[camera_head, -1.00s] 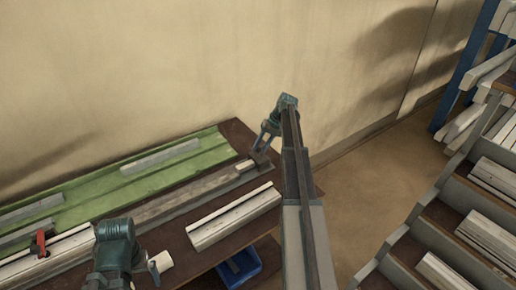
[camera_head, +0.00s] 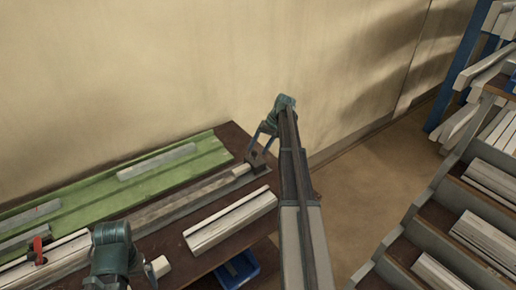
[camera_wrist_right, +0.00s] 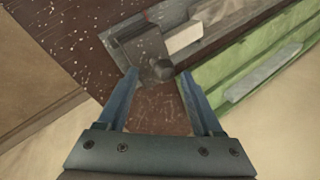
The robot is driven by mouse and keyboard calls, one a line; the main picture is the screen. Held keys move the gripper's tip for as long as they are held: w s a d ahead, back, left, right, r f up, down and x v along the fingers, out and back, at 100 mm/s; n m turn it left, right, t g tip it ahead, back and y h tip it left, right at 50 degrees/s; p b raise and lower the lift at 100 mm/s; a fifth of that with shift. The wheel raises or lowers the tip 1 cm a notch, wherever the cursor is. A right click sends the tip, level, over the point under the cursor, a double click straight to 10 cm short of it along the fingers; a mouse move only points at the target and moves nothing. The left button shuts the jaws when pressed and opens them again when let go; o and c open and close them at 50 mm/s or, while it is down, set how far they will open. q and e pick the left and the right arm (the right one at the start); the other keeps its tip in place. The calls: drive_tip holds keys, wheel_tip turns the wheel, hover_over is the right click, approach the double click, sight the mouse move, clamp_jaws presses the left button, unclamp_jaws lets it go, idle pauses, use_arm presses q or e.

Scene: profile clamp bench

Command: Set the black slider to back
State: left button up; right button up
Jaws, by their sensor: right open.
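In the head view the dark end piece (camera_head: 259,167) sits at the far right end of the long rail (camera_head: 190,202). My right gripper (camera_head: 263,147) is open over that end.
A green panel (camera_head: 110,185) with grey bars lies along the bench's wall side. A pale profile (camera_head: 230,222) lies in front of the rail. A red clamp (camera_head: 37,250) stands at left. A blue bin (camera_head: 238,268) is below the bench edge. Stepped racks (camera_head: 430,225) stand at right.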

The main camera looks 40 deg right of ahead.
drive_tip(key=p+v, duration=1)
drive_tip(key=v, duration=0.2)
drive_tip(key=shift+d+r+p, duration=0.2)
drive_tip(key=shift+r+p, duration=0.1)
drive_tip(key=shift+s, duration=0.1)
drive_tip(key=s+a+f+n+g+h+b, duration=0.1)
drive_tip(key=s+a+f+n, duration=0.1)
drive_tip(key=a, duration=1.4)
drive_tip(key=s+a+f+n+g+h+b, duration=0.1)
drive_tip(key=s+a+f+n+g+b, duration=0.15)
drive_tip(key=a, duration=1.35)
drive_tip(key=s+a+f+n+h+b, duration=0.1)
drive_tip(key=s+a+f+n+h, duration=0.1)
drive_tip(key=s+a, duration=1.7)
drive_tip(key=a+n+t+h, duration=0.1)
drive_tip(key=n, duration=0.1)
drive_tip(key=shift+a+f+n+h, duration=0.25)
drive_tip(key=shift+n+h, duration=0.1)
drive_tip(key=shift+h, duration=0.05)
